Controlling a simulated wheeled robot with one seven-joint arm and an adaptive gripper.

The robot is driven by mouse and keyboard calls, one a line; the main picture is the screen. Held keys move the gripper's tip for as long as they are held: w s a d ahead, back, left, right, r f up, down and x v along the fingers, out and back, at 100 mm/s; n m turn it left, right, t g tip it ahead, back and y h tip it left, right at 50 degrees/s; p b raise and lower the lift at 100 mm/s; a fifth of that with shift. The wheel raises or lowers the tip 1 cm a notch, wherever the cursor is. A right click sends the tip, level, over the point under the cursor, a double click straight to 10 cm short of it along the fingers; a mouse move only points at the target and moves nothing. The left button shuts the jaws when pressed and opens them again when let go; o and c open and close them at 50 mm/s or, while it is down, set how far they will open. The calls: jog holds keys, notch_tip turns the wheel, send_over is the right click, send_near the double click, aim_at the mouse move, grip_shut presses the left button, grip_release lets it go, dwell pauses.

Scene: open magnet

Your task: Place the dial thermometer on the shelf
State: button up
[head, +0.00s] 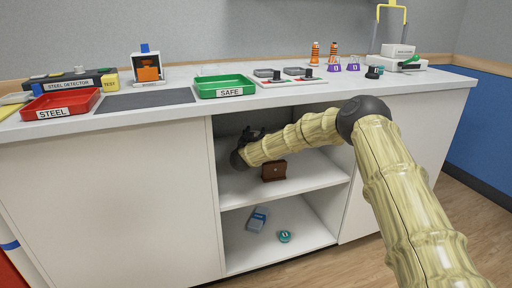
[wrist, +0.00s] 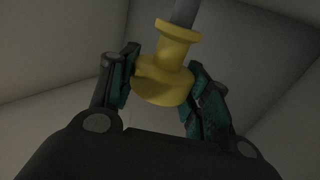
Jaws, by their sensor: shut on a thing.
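My gripper (head: 252,133) reaches into the upper compartment of the open cabinet, above the upper shelf (head: 235,192). In the wrist view, my gripper (wrist: 166,84) has its teal-padded fingers shut on a yellow flanged body with a grey stem, which I take to be the dial thermometer (wrist: 174,50). The stem points away from the gripper, and no dial face shows. In the head view the held thing is hidden or too small to make out. I cannot tell whether it touches the shelf.
A brown box (head: 274,170) stands on the upper shelf close to my gripper. The lower shelf holds a blue-grey item (head: 257,219) and a teal round item (head: 285,236). The counter above carries a red STEEL tray (head: 86,107) and a green SAFE tray (head: 247,81).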

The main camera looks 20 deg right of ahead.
jog(key=shift+f+b, duration=0.65)
jog(key=shift+f, duration=1.1)
jog(key=shift+f, duration=0.35)
jog(key=shift+f, duration=0.3)
jog(key=o, duration=1.1)
jog(key=shift+d+r, duration=0.1)
jog(key=shift+r, duration=0.45)
jog(key=p+v, duration=0.4)
jog(key=v, duration=0.8)
